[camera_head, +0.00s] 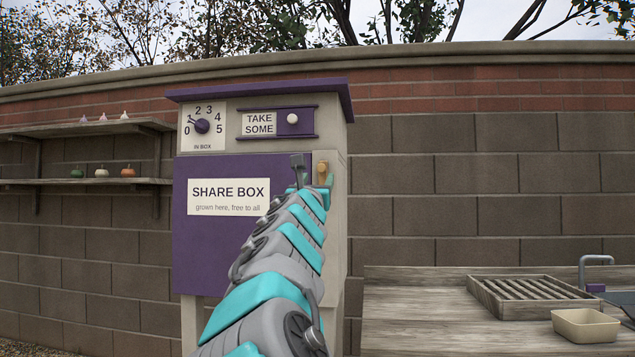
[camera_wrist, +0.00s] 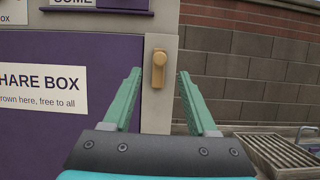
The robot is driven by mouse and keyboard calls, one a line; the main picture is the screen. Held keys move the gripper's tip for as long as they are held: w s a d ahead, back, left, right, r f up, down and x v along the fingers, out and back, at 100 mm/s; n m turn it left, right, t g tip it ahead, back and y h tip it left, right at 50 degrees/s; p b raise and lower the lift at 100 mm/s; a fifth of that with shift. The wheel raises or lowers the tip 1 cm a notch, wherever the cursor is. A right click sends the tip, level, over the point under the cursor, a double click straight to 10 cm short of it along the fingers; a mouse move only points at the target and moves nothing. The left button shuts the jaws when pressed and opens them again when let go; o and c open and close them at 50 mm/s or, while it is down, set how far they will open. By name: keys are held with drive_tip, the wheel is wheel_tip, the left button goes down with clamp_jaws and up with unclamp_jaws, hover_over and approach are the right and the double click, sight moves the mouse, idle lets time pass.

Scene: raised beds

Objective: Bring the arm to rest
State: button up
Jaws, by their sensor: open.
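My arm reaches up from the bottom of the head view to the front of the share box (camera_head: 227,255). My gripper (camera_wrist: 159,72) is open in the wrist view, its two green fingers spread apart with nothing between them. A tan wooden latch (camera_wrist: 159,68) on the box's pale frame appears beyond the gap between the fingers. It also shows in the head view (camera_head: 322,169), right by the end of my arm. The gripper is small and partly hidden by the arm there. Whether a finger touches the box cannot be told.
The purple door looks closed. Above it are a dial (camera_head: 202,126) pointing near 1 and a "TAKE SOME" sign (camera_head: 259,124). Shelves (camera_head: 90,183) hold small items at left. A bench at right carries a slatted tray (camera_head: 525,296), a tan bowl (camera_head: 585,326) and a tap (camera_head: 583,268).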

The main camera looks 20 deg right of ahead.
idle(0.4)
drive_tip(key=s+d+f+m+g+h, duration=0.2)
drive_tip(key=s+d+f+m+g, duration=0.55)
drive_tip(key=f+m, duration=0.55)
drive_tip(key=s+f+m+g+y, duration=0.2)
drive_tip(key=s+f+m, duration=0.3)
drive_tip(key=f, duration=0.5)
drive_tip(key=s+f+m+g+y, duration=0.2)
drive_tip(key=s+f+m+g, duration=0.15)
drive_tip(key=f+m, duration=0.45)
drive_tip(key=s+a+f+m+g+y, duration=0.1)
drive_tip(key=s+a+f+y, duration=0.1)
drive_tip(key=s+a+f, duration=0.3)
drive_tip(key=s+a+f+m+g+y, duration=0.1)
drive_tip(key=s+a+f+m+y, duration=0.15)
drive_tip(key=f, duration=0.45)
drive_tip(key=s+a+f+m+g+y, duration=0.1)
drive_tip(key=s+a+f, duration=0.25)
drive_tip(key=f, duration=0.25)
drive_tip(key=s+a+f+g+y, duration=0.2)
drive_tip(key=s+a+f, duration=0.2)
drive_tip(key=s+a, duration=0.3)
drive_tip(key=s+a+f+n+g+y, duration=0.1)
drive_tip(key=s+a+f+g+y, duration=0.1)
drive_tip(key=s+a, duration=0.5)
drive_tip(key=s+f+y, duration=0.1)
drive_tip(key=s+f, duration=0.1)
drive_tip(key=s, duration=0.3)
